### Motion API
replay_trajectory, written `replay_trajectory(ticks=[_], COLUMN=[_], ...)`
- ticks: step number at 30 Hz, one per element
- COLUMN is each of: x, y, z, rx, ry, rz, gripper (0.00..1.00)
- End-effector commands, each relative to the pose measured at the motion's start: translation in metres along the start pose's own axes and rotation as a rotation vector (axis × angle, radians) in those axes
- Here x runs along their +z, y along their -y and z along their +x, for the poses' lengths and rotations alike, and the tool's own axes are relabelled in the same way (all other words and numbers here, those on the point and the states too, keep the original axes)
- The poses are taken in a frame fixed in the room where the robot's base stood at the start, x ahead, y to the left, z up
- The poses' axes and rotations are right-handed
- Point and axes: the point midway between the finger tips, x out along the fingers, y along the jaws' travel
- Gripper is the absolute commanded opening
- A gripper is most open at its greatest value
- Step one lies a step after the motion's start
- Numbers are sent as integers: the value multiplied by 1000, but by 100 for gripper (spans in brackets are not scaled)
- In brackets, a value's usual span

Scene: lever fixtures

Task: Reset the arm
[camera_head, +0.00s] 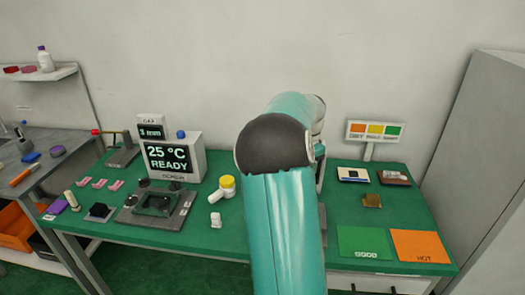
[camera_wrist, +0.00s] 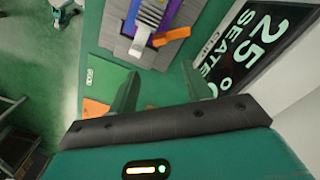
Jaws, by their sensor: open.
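My arm (camera_head: 283,215) is teal with a dark rounded joint and rises through the middle of the head view. It hides part of the green bench (camera_head: 335,215), and my gripper is not visible there. In the wrist view my gripper (camera_wrist: 163,84) is open, with its two fingers apart and nothing between them. Beyond the fingers is a grey fixture (camera_wrist: 118,28) with purple and orange parts. A dark screen (camera_wrist: 245,40) reading "25" and "SEATE" stands at its right.
A display (camera_head: 170,157) reads "25 °C READY", with a black-framed fixture (camera_head: 157,205) in front. A red-knobbed lever (camera_head: 97,132) stands left. A yellow-capped white part (camera_head: 227,183) lies near my arm. GOOD (camera_head: 363,241) and HOT (camera_head: 420,246) mats lie right; a cabinet (camera_head: 485,150) stands beyond.

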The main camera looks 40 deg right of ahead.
Motion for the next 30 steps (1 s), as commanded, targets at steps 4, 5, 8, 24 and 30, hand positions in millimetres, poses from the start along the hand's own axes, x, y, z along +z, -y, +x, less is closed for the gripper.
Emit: replay_trajectory(ticks=[4, 5, 8, 24, 30], x=[0, 0, 3, 197, 278], y=[0, 0, 0, -26, -65], z=[0, 0, -1, -78, -99], rx=[0, 0, -4, -221, -300], ry=[0, 0, 2, 26, -26], rz=[0, 0, -7, -626, -935], gripper=[49, 49, 49, 49, 49])
